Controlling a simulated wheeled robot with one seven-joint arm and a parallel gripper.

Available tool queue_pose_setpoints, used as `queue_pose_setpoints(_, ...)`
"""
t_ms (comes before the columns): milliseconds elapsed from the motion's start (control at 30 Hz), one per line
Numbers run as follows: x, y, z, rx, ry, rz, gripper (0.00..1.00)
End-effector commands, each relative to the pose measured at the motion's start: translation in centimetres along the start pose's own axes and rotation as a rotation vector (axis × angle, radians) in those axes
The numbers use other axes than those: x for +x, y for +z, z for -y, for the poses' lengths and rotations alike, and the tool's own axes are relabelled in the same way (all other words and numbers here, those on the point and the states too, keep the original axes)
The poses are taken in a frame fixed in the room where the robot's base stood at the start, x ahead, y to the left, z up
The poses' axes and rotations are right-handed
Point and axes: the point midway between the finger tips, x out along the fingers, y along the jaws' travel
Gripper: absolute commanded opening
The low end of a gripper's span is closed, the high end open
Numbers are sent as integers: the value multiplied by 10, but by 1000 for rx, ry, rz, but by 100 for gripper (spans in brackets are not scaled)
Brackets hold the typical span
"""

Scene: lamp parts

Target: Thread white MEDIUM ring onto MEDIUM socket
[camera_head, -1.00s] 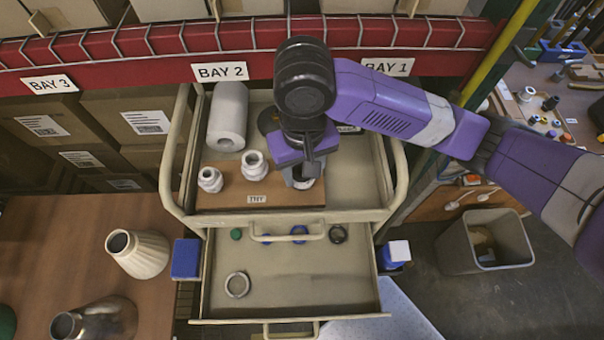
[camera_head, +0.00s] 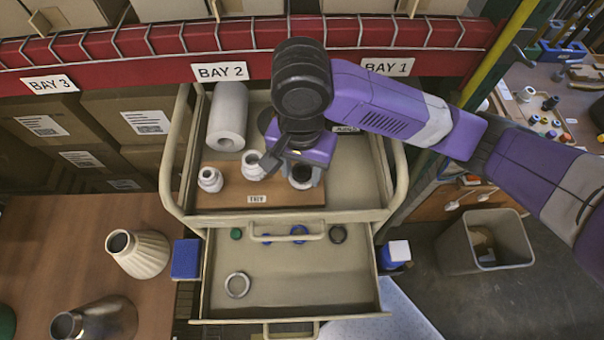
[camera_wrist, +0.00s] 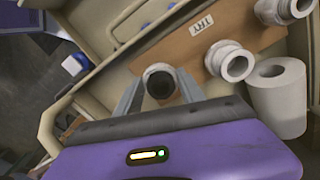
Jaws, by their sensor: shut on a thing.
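A board (camera_head: 232,195) with a small TRY label lies in the upper tray. White sockets stand upright at its left (camera_head: 210,179) and middle (camera_head: 254,165); both also show in the wrist view (camera_wrist: 280,10) (camera_wrist: 232,62). At the board's right end is a pale round piece (camera_head: 301,181) with a dark opening. My gripper (camera_wrist: 160,88) has one finger on each side of this piece and is shut on it. I cannot tell whether it is a white ring, a socket top, or one around the other. My wrist hides its far side.
A white roll (camera_head: 228,118) lies behind the board. The cart's raised rails (camera_head: 400,180) flank the tray.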

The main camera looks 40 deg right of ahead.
Motion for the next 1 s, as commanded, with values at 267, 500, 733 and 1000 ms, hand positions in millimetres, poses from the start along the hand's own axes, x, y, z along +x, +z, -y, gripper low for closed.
queue_pose_setpoints(267,2,1,0,148,3,2,0)
queue_pose_setpoints(500,2,1,1,155,2,2,0)
queue_pose_setpoints(733,2,1,1,260,2,1,64)
queue_pose_setpoints(1000,1,0,1,259,0,0,72)
